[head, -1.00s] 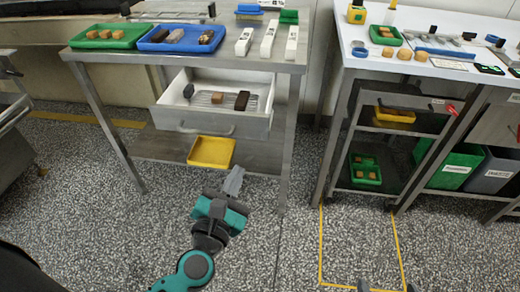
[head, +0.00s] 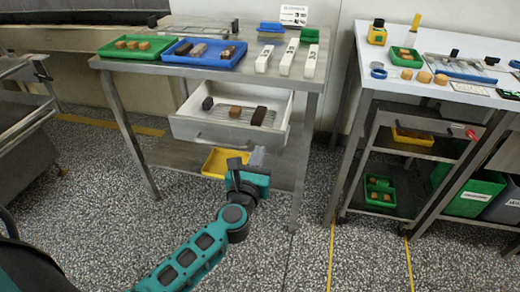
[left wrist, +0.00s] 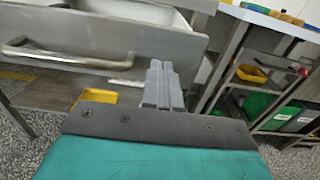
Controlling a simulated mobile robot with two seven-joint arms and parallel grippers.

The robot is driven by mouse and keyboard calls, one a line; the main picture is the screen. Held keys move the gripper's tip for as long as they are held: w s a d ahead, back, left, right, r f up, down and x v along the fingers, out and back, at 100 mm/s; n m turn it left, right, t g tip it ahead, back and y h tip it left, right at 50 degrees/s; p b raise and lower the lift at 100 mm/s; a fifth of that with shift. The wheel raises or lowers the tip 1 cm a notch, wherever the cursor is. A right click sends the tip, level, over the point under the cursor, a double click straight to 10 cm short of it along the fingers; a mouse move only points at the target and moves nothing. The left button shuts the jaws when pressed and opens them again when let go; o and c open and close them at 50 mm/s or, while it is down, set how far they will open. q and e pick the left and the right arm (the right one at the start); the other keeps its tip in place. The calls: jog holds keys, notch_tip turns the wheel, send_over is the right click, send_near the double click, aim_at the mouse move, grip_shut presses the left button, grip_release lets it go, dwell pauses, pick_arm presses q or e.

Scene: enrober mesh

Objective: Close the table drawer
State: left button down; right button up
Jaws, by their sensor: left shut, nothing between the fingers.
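The table drawer (head: 226,132) is pulled out from under the steel table (head: 215,64) in the head view. It holds a wire rack with a few small brown blocks. In the left wrist view the drawer front (left wrist: 105,35) and its bar handle (left wrist: 70,58) are close ahead. My left gripper (head: 238,168) is shut and empty, low in front of the drawer front. In the left wrist view its fingers (left wrist: 161,85) stand upright near the right part of the drawer front; I cannot tell whether they touch it. My right gripper is not in view.
A yellow tray (head: 222,162) sits on the shelf below the drawer. A green tray (head: 137,46), a blue tray (head: 205,52) and white holders stand on the tabletop. A second table (head: 440,85) with bins stands at the right. The floor in front is free.

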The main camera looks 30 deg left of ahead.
pick_arm(q)
jog(key=shift+x, duration=0.95)
jog(key=shift+w, duration=0.1)
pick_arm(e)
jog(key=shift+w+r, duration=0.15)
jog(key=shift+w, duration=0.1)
